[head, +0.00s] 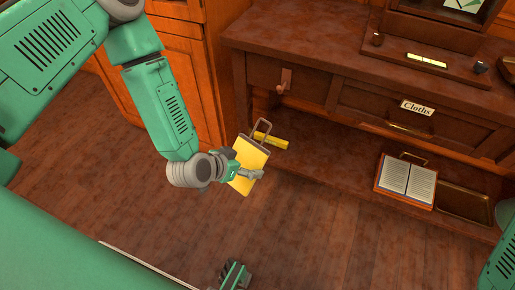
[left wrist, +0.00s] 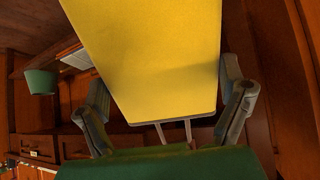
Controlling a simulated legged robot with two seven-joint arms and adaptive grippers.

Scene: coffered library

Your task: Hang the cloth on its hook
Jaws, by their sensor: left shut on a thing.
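The yellow cloth (head: 247,157) is a flat panel with a dark wire loop at its upper end. My left gripper (head: 240,172) is shut on it, with the loop standing clear above the grip. In the left wrist view the cloth (left wrist: 155,60) fills the middle between the two fingers (left wrist: 165,118), and part of its loop shows below. A small hook (head: 284,82) sticks out from the cabinet front. The loop is below and left of it in the head view, apart from it.
The cabinet has a drawer labelled "Cloths" (head: 417,108). Its lower shelf (head: 330,165) holds a yellow bar (head: 270,140), an open book (head: 407,180) and a brass tray (head: 464,203). The wooden floor (head: 330,240) in front is clear.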

